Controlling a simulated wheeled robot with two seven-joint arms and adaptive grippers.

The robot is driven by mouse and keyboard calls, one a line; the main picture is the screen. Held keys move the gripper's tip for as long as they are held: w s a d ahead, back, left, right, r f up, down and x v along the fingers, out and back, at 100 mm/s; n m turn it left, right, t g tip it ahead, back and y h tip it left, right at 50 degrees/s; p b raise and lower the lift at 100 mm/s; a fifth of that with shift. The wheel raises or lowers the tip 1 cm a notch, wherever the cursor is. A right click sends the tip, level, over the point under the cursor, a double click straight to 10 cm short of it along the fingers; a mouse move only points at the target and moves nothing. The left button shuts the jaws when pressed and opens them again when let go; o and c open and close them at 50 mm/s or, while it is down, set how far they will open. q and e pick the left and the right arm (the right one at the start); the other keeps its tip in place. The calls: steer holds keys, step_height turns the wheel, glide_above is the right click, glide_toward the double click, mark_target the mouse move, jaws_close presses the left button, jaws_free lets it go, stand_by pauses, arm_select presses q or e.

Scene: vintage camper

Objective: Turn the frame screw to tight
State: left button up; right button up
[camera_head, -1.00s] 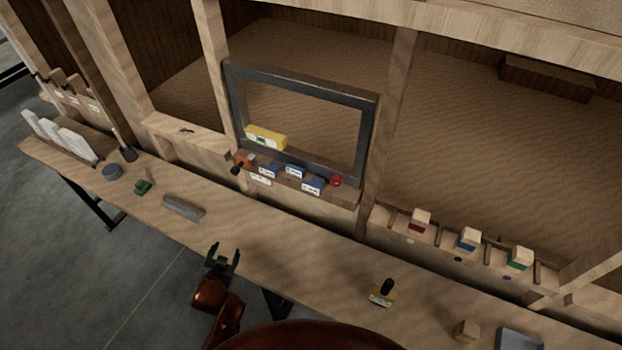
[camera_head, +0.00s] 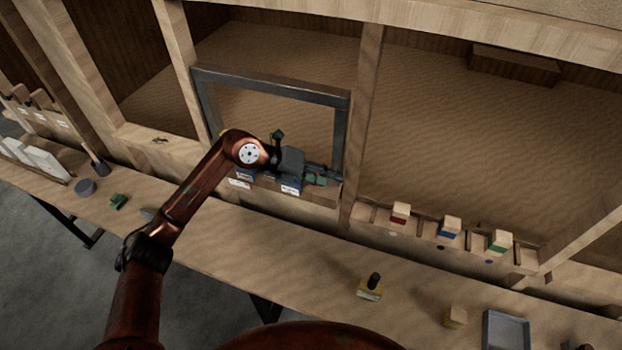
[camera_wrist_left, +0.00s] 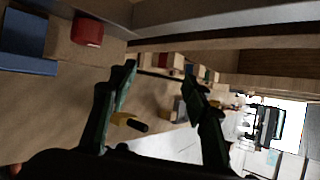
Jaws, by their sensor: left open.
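The dark grey window frame (camera_head: 275,80) stands upright in the camper wall opening. A red knob (camera_wrist_left: 87,30), which may be the frame screw, shows at the upper left of the left wrist view. It lies outside my left fingers, and its turn position cannot be read. In the head view it is hidden behind my left gripper (camera_head: 322,176), which is at the frame's lower right corner. The left gripper (camera_wrist_left: 160,78) is open with nothing between its fingers. My right gripper is not in view.
Blue blocks with white labels (camera_head: 290,188) sit on the ledge below the frame. Red, blue and green banded blocks (camera_head: 449,228) stand in a rack to the right. A yellow item with a black knob (camera_head: 371,288) and a grey tray (camera_head: 505,330) are on the bench.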

arm_select(q)
steer(key=w+a+y, duration=0.1)
steer(key=a, duration=0.1)
steer(key=w+a+y, duration=0.1)
steer(key=a+y, duration=0.1)
steer(key=a, duration=0.1)
steer(key=w+a+f+y, duration=0.1)
steer(key=a, duration=0.1)
steer(key=shift+w+a+y, duration=0.15)
steer(key=shift+y, duration=0.15)
steer(key=x, duration=0.7)
steer(key=shift+w, duration=0.2)
steer(key=shift+c, duration=0.6)
steer(key=c, duration=1)
steer(key=shift+c, duration=0.2)
